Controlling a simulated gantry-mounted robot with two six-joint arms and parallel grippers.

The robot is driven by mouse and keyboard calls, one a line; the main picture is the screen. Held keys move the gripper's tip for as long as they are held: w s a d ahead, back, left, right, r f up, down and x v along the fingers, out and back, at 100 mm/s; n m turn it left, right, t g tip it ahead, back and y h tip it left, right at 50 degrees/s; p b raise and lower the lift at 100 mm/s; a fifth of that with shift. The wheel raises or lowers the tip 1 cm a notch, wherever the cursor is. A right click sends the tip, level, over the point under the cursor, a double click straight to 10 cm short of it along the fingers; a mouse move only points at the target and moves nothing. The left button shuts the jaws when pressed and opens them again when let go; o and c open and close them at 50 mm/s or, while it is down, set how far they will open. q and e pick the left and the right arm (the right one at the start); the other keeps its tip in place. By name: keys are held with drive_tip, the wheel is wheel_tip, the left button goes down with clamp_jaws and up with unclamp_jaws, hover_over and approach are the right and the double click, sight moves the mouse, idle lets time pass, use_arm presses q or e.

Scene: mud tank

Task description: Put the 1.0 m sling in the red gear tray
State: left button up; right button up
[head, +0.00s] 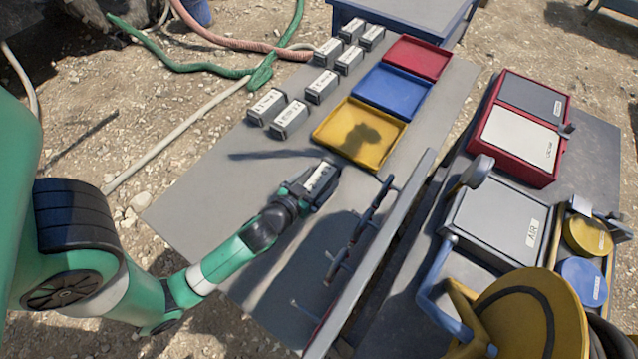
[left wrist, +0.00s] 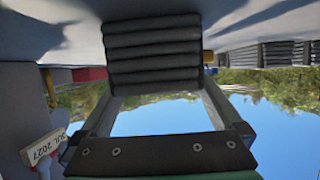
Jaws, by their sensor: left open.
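The red tray (head: 417,57) lies empty at the far end of the grey table, beyond the blue tray and yellow tray. My left gripper (head: 321,181) is open, low over the table in front of the yellow tray. A grey block with a white label (head: 322,176) is at its fingers. In the left wrist view a grey, ribbed, folded bundle (left wrist: 152,52) stands between the open fingers (left wrist: 158,95). Several similar labelled grey blocks (head: 289,119) stand left of the trays. Their labels are too small to read, so I cannot tell which is the 1.0 m sling.
The blue tray (head: 393,92) and yellow tray (head: 330,133) are empty. A rail with hooks (head: 379,252) stands along the table's right edge. A tag reading JUL 2027 (left wrist: 43,153) hangs nearby. A red case (head: 516,128) and AIR case (head: 497,222) stand further right.

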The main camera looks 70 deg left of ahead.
use_arm(q)
drive_tip(key=shift+w+a+f, duration=0.15)
drive_tip(key=shift+w+a, duration=0.1)
drive_tip(key=shift+w, duration=0.05)
clamp_jaws()
idle(0.3)
